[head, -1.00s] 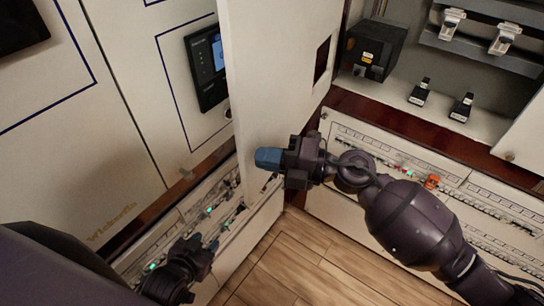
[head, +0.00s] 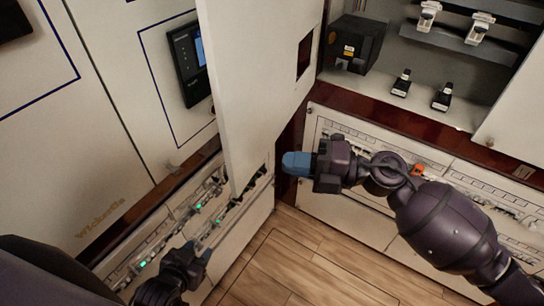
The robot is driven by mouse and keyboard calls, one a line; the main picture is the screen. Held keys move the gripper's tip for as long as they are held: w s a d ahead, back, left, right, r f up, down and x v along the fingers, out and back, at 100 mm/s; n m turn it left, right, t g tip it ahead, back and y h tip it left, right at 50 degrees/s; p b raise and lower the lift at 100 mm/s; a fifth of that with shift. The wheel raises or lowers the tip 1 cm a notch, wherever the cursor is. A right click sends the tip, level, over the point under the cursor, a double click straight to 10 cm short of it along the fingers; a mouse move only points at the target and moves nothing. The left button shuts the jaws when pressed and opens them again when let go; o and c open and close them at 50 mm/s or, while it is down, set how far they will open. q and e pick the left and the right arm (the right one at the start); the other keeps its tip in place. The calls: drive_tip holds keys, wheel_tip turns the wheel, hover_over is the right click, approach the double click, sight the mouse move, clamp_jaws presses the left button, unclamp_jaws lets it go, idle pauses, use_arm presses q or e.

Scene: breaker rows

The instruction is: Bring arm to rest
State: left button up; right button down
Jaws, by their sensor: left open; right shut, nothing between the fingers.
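My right gripper (head: 297,164) has blue fingertips and is shut and empty. It points left, in front of the right breaker rows and just right of the open cabinet door (head: 255,75), with a visible gap from the door. My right arm (head: 440,225) reaches in from the lower right. My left gripper (head: 196,254) is low at the left, in front of the left breaker rows, and is open. Its fingertips are small and dark in the picture. Part of my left arm (head: 50,275) fills the lower left corner.
The open door stands out between the left cabinet and the right one. The left breaker panel (head: 150,240) shows green lights. The right breaker panel (head: 345,215) has an orange piece (head: 417,170). A black box (head: 353,43) sits in the open compartment. The wooden floor (head: 300,260) is clear.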

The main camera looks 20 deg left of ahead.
drive_tip(key=d, duration=0.5)
drive_tip(key=shift+s, duration=0.4)
drive_tip(key=shift+r, duration=0.1)
